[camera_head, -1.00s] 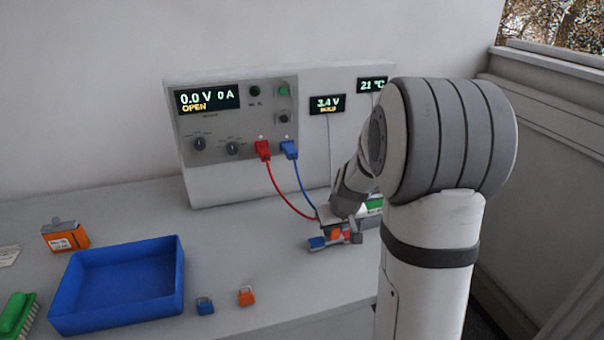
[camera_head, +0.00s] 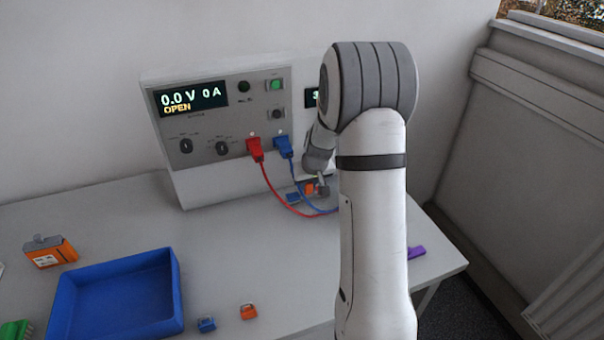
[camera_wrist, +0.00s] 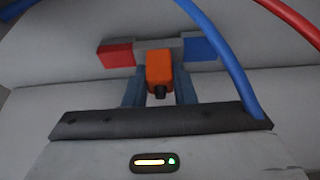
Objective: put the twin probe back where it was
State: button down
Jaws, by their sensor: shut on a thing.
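The twin probe (camera_head: 309,188) has an orange body and a grey crossbar with one red end and one blue end. In the wrist view the probe (camera_wrist: 159,70) sits between the two fingers of my gripper (camera_wrist: 160,90), which is shut on its orange body. In the head view my gripper (camera_head: 319,190) is low in front of the cycler, beside the leads, and my arm hides much around it. Whether the probe touches any surface is not clear.
The cycler panel (camera_head: 190,165) reads 0.0 V, 0 A, OPEN. A red plug (camera_head: 255,148) and blue plug (camera_head: 283,146) carry leads that loop close to my gripper. A blue tray (camera_head: 60,285), blue padlock (camera_head: 206,325) and orange padlock (camera_head: 248,312) are at the front left. A purple item (camera_head: 416,252) lies right.

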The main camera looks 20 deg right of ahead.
jog(key=shift+w, duration=0.85)
jog(key=shift+d+f, duration=0.2)
jog(key=shift+f, duration=0.1)
jog(key=shift+s+a+r, duration=0.15)
jog(key=shift+s+r, duration=0.1)
jog(key=shift+s, duration=0.15)
jog(key=shift+w+f, duration=0.15)
jog(key=c, duration=1.6)
grip_release()
jog(key=shift+w+f, duration=0.1)
jog(key=shift+o, duration=2)
